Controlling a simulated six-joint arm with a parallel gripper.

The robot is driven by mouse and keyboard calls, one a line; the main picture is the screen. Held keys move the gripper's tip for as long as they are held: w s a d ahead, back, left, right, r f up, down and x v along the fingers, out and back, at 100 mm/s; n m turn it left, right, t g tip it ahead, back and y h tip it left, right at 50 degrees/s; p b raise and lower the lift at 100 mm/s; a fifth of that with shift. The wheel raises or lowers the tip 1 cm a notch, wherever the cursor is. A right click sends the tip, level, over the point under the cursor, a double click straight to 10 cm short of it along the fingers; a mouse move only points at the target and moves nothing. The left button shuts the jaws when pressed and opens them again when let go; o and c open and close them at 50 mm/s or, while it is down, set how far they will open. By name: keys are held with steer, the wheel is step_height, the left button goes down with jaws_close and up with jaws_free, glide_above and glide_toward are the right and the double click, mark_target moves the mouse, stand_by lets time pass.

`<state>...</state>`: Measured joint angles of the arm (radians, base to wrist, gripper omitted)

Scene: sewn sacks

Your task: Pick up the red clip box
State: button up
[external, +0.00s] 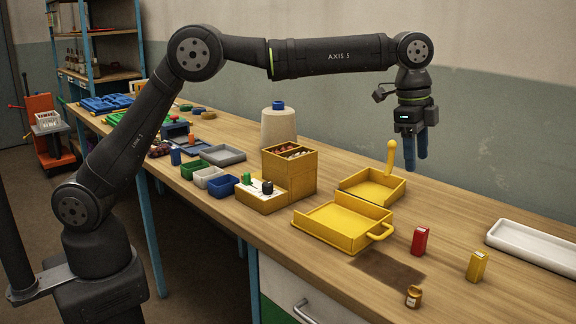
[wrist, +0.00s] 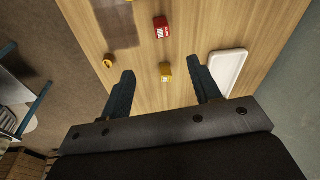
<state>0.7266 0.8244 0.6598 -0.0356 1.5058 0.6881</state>
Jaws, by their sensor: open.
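The red clip box (external: 420,241) stands upright on the wooden table, right of the yellow trays. It also shows in the wrist view (wrist: 161,27), near the top middle, beyond the fingertips. My gripper (external: 416,153) hangs pointing down above the table, behind the red box in the external view, with its blue fingers apart. In the wrist view my gripper (wrist: 160,80) is open and empty, with a wide gap between the fingers. A yellow box (external: 477,266) stands right of the red one; in the wrist view the yellow box (wrist: 166,72) appears between the fingers, below them.
A white tray (external: 535,247) lies at the right. Yellow trays (external: 333,232) with a handle and an upright yellow knob (external: 390,158) stand left of the red box. A dark patch (external: 388,269) marks the table.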

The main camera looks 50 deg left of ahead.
mark_target(421, 229)
steer(key=shift+g, duration=0.4)
steer(key=f, duration=0.5)
steer(key=w+d+f, duration=0.1)
steer(key=f, duration=0.4)
steer(key=w+f, duration=0.1)
steer(key=f, duration=0.4)
steer(key=shift+w+d, duration=0.1)
steer(key=shift+d, duration=0.3)
steer(key=shift+d+f, duration=0.2)
steer(key=shift+f, duration=0.65)
steer(key=shift+d+f, duration=0.25)
steer(key=shift+f, duration=0.55)
steer(key=shift+d+f, duration=0.2)
steer(key=shift+f, duration=0.65)
steer(key=c, duration=1.1)
